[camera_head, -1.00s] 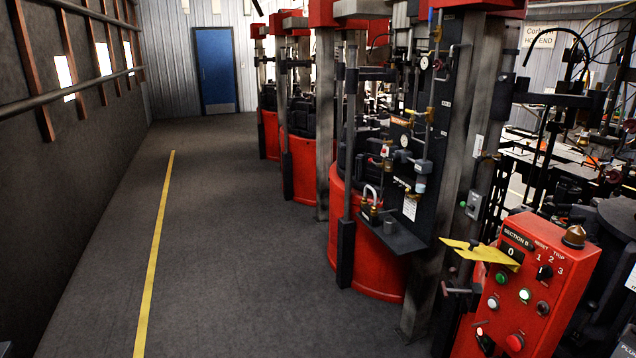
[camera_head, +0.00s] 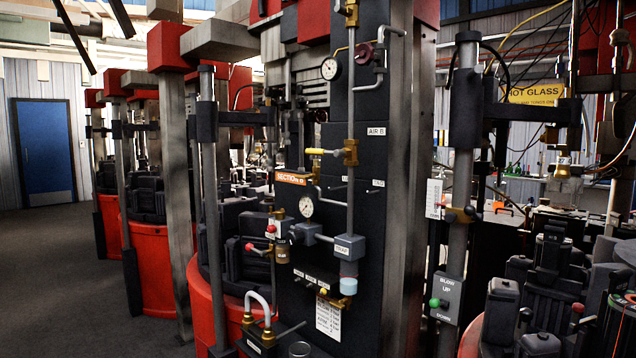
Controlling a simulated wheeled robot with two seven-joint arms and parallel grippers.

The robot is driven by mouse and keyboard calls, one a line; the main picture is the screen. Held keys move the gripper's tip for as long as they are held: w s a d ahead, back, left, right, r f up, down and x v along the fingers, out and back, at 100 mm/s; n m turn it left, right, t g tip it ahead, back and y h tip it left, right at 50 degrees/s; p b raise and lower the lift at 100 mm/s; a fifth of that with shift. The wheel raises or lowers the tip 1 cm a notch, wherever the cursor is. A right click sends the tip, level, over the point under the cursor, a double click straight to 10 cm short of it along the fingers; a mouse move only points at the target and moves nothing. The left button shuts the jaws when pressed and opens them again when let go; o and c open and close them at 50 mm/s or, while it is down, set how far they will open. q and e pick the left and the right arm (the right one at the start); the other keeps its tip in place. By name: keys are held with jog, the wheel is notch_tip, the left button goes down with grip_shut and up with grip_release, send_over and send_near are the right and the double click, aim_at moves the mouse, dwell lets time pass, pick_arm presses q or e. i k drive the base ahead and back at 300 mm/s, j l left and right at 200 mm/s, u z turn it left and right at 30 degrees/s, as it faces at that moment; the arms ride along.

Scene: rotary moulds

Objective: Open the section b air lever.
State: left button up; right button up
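A black panel (camera_head: 335,220) stands near the middle, with an orange sign (camera_head: 291,179) that seems to read "SECTION B". A yellow-handled lever (camera_head: 324,151) sits above the sign and points left from a brass valve (camera_head: 350,152). The handle lies roughly horizontal, across the vertical grey pipe (camera_head: 351,95). A white label (camera_head: 376,131) reading "AIR B" is just right of and above the valve. Neither of my grippers is in view.
A gauge (camera_head: 330,69) and dark red handwheel (camera_head: 363,52) are above the lever; another gauge (camera_head: 306,207) is below. A U-shaped pipe (camera_head: 258,308) juts out at the lower left. A grey post (camera_head: 463,170) stands to the right. Open floor (camera_head: 50,270) lies left.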

aim_at(337, 152)
jog(key=i+j, duration=1.25)
jog(key=i+j+z, duration=0.05)
